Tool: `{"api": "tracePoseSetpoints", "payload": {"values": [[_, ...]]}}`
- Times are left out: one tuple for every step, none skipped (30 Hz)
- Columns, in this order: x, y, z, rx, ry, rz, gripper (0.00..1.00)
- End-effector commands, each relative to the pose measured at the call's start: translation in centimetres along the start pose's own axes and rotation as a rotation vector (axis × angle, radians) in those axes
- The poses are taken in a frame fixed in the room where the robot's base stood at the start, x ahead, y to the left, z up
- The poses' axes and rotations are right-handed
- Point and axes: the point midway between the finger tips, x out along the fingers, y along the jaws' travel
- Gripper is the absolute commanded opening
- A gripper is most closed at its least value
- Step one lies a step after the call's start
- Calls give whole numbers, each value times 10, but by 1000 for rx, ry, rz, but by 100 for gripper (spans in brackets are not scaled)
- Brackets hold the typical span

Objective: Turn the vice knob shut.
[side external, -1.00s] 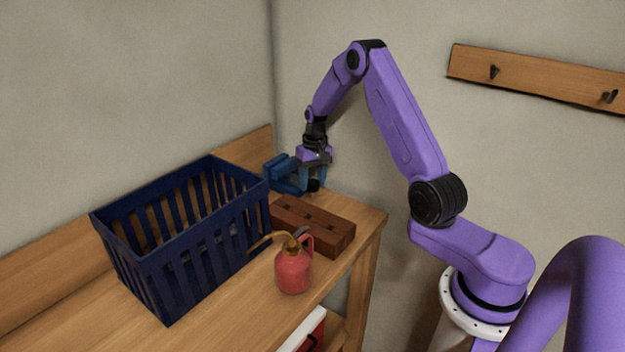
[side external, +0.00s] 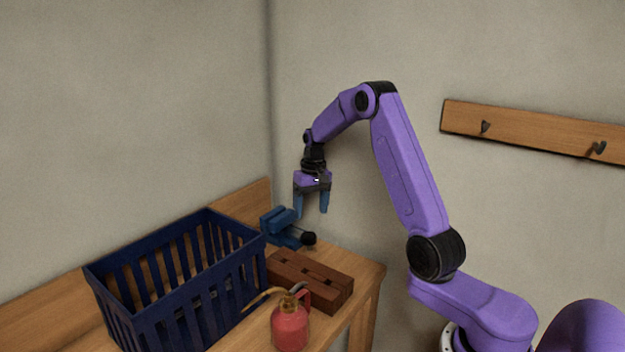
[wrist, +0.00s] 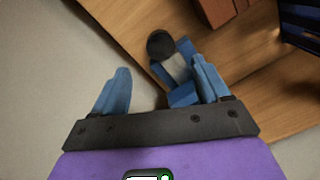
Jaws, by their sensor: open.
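The blue vice (side external: 284,228) stands at the back right of the wooden bench, near the wall corner. Its round black knob (side external: 308,238) is on the side facing right. My gripper (side external: 311,212) hangs above the knob, pointing down, with its blue fingers apart and nothing between them. In the wrist view the knob (wrist: 160,44) lies beyond the gap between the fingertips (wrist: 160,64). The vice (wrist: 180,71) shows partly behind the right finger there. How far the vice jaws are open cannot be told.
A brown wooden block (side external: 309,280) lies in front of the vice. A dark blue slatted basket (side external: 190,325) is on the left, and a red oil can (side external: 291,325) stands at the front. A hook rail (side external: 540,138) is on the right wall.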

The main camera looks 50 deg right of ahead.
Motion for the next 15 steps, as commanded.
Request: {"api": "tracePoseSetpoints", "payload": {"values": [[-13, 0, -1, -1, 5, 0, 75], [-19, 0, -1, -1, 6, 0, 75], [-28, 0, -1, -1, 6, 0, 75], [-34, 0, -1, -1, 5, 0, 75], [-40, 0, -1, -1, 6, 1, 75], [-48, 0, -1, -1, 6, 0, 75], [-53, 0, -1, -1, 4, 0, 75], [-58, 0, -1, -1, 5, 0, 75], [-65, 0, -1, -1, 5, 1, 75], [-69, 0, -1, 0, 4, 0, 75], [-73, 0, -1, 0, 4, 0, 75], [-78, 0, -1, 0, 3, 0, 75], [-80, 0, 0, 0, 2, 0, 75], [-83, 0, -1, 0, 2, 0, 75], [-86, 0, 0, 0, 2, 0, 75]]}}
